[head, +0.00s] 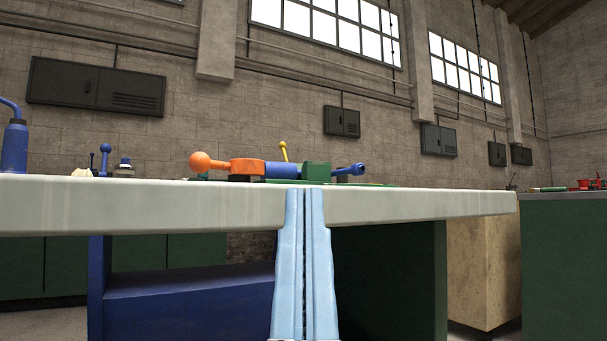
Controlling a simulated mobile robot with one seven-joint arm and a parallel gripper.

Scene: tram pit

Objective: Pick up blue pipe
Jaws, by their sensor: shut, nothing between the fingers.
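My gripper (304,194) has two light blue fingers pointing up, close together with nothing between them. The fingers stand in front of the worktable's (140,205) pale front edge, with their tips near its top. Behind them on the tabletop lies a low assembly with a blue cylindrical part (281,170) between an orange handle-like part (220,164) and a green block (316,171). A darker blue rod-like piece (349,170) sticks out to the right. I cannot tell which blue part is the pipe. The low camera hides most of the tabletop.
A blue bottle-like object (15,146) stands at the table's left end. A small blue knobbed lever (105,158) and a small jar (124,168) stand nearby. A green cabinet (563,262) on the right carries red items (590,183). The right part of the table looks clear.

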